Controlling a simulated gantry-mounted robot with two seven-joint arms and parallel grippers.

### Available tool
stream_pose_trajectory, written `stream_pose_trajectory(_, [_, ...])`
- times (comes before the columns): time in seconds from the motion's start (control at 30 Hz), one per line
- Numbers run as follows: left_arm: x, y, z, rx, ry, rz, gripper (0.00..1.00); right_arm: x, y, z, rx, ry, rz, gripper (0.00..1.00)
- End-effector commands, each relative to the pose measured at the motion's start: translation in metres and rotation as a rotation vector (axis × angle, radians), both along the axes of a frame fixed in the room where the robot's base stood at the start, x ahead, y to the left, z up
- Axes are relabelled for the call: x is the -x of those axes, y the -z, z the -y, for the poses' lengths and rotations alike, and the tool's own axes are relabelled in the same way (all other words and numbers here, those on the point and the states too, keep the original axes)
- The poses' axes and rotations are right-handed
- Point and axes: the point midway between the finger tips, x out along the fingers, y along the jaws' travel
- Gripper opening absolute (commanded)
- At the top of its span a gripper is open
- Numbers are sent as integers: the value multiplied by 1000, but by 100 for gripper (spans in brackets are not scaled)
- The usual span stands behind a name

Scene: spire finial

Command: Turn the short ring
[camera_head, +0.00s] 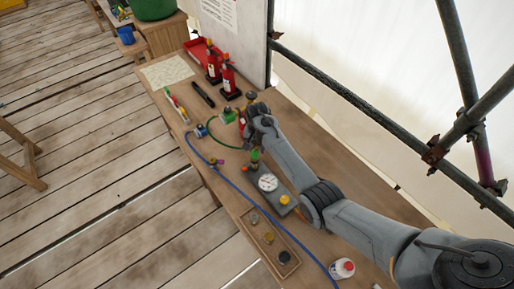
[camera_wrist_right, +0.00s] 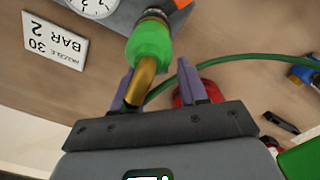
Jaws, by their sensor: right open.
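A green ring (camera_wrist_right: 150,45) sits around a brass spout on a grey gauge block (camera_wrist_right: 115,14). In the head view the green ring (camera_head: 254,156) is just below my right gripper (camera_head: 247,138). In the wrist view my right gripper (camera_wrist_right: 157,72) is open, with one purple finger on each side of the brass spout (camera_wrist_right: 141,82). Both fingers look apart from it, and the ring lies near the fingertips. I cannot tell whether this is the short ring. The head view shows the block's round dial (camera_head: 268,183) and a yellow knob (camera_head: 284,200). My left gripper is not in view.
A green hose (camera_wrist_right: 245,58) runs close beside the fingers. A blue hose (camera_head: 235,187) crosses the bench. A wooden tray (camera_head: 256,228) with small parts and a white bottle (camera_head: 342,268) lie nearer the front.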

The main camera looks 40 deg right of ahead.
Motion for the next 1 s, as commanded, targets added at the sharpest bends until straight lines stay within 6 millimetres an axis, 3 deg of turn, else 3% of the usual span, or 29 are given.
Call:
stream_pose_trajectory(0.37, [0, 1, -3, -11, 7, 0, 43, 0, 4, 0, 0, 0, 0, 43])
stream_pose_trajectory(0.67, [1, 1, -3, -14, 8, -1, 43, 0, 4, 0, 0, 0, 0, 0])
stream_pose_trajectory(1.0, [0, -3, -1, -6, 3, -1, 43, 1, 3, 0, -1, 22, -1, 0])
